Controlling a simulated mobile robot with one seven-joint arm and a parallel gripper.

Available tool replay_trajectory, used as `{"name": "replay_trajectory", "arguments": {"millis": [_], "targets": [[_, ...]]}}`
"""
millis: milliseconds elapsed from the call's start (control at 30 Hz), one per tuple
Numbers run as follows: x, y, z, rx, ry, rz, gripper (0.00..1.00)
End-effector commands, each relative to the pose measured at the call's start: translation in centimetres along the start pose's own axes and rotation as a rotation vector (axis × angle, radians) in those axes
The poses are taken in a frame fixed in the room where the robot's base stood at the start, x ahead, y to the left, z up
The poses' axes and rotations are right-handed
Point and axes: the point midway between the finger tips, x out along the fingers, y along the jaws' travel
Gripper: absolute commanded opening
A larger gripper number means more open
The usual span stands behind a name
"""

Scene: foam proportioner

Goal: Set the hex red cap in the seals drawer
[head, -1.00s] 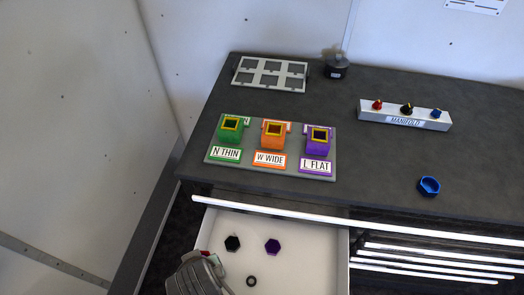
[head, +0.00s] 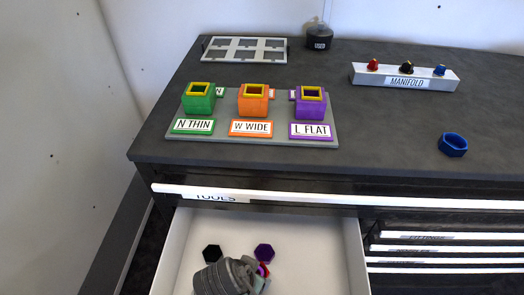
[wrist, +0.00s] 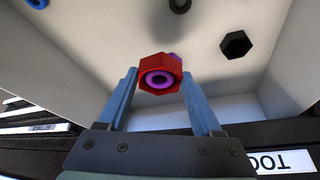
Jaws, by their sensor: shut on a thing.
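The red hex cap (wrist: 147,82) is between the two blue fingers of my gripper (wrist: 160,90) in the wrist view. A purple ring with a dark hole shows at its centre. My gripper is shut on the cap, over the inside of an open white drawer (head: 323,240). A black hex piece (head: 212,253) and a purple hex piece (head: 264,252) lie in the drawer. The drawer's own label is not in view.
A shut drawer front labelled TOOLS (head: 215,197) is above the open drawer. Other shut drawers (head: 440,237) are at right. The worktop holds green, orange and purple blocks (head: 253,100), a manifold (head: 405,78) and a blue hex ring (head: 453,145).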

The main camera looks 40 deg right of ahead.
Motion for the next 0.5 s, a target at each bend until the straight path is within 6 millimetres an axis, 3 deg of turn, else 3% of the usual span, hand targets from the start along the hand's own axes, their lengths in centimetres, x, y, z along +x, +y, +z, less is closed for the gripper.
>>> {"name": "replay_trajectory", "arguments": {"millis": [33,233,500], "targets": [[1.3,0.2,0.1,0.030,0.001,0.011,0.07],[2.8,0.9,0.1,0.091,0.001,0.037,0.07],[7.1,0.9,1.9,0.092,-0.001,0.039,0.07]]}}
